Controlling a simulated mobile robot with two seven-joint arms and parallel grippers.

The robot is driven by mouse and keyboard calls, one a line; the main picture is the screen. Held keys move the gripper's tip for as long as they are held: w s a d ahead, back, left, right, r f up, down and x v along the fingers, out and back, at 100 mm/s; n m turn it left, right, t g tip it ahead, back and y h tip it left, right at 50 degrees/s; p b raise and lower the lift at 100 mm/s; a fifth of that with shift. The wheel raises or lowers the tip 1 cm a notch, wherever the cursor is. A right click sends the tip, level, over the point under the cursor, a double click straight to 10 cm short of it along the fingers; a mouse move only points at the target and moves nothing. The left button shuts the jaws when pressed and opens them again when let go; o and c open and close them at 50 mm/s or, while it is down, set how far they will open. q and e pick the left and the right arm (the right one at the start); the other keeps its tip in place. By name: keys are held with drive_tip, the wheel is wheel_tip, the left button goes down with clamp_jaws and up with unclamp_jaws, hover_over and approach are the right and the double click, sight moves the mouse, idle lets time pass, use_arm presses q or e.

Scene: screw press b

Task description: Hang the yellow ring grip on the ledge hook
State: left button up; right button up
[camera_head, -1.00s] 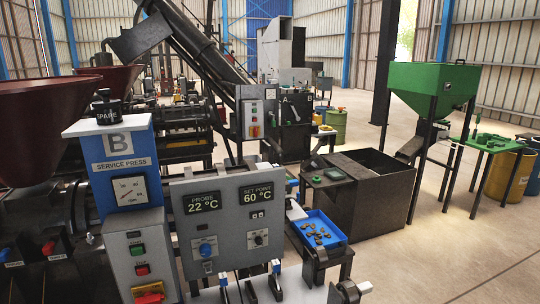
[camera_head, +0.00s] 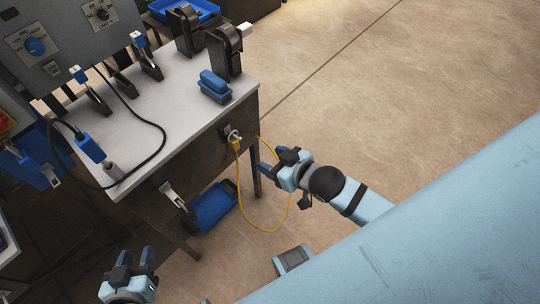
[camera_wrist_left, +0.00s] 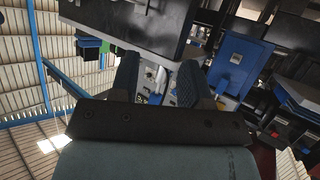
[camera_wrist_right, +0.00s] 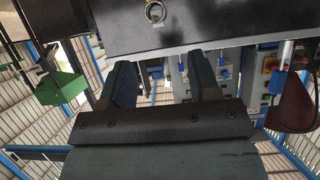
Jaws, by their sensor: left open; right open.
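A small yellow grip (camera_head: 237,146) with a yellow cord is at the dark front face of the white-topped table, just below a metal ring or hook fitting (camera_head: 233,134). Its cord (camera_head: 240,200) hangs in a long loop below the table edge. The right wrist view shows a metal ring (camera_wrist_right: 154,13) with a bit of yellow against the dark panel. Whether the grip hangs on the fitting or is fixed there, I cannot tell. My right gripper (camera_head: 268,162) is open and empty, right of the grip and near the cord. My left gripper (camera_head: 138,258) is open and empty, lower left.
The white tabletop (camera_head: 185,110) carries a blue block (camera_head: 214,86), dark clamp-like stands (camera_head: 224,50) and a blue-handled tool (camera_head: 90,148) on a black cable. A blue bin (camera_head: 212,207) sits under the table. The floor to the right (camera_head: 400,80) is clear.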

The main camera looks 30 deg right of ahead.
wheel_tip(320, 180, down, 5)
drive_tip(key=w+b, duration=0.3)
drive_tip(key=b, duration=0.4)
use_arm(q)
drive_tip(key=shift+d+f+t+b, duration=0.5)
drive_tip(key=shift+d+f+b, duration=0.3)
drive_tip(key=shift+f, duration=1.75)
use_arm(e)
drive_tip(key=b, duration=0.3)
approach(237, 145)
drive_tip(key=shift+t, duration=0.3)
drive_tip(key=x, duration=0.7)
drive_tip(key=shift+w+f, duration=0.15)
drive_tip(key=shift+f, duration=0.2)
drive_tip(key=shift+w+a+f+b, duration=0.25)
drive_tip(key=shift+w+b, duration=0.1)
drive_tip(key=shift+w, duration=0.2)
use_arm(q)
wheel_tip(237, 145, up, 7)
drive_tip(key=w+d+t+h, duration=0.1)
drive_tip(key=d+t+h, duration=0.1)
drive_tip(key=t+h, duration=0.1)
drive_tip(key=shift+w+d, duration=0.25)
drive_tip(key=shift+w, duration=0.15)
use_arm(e)
drive_tip(key=shift+w, duration=0.15)
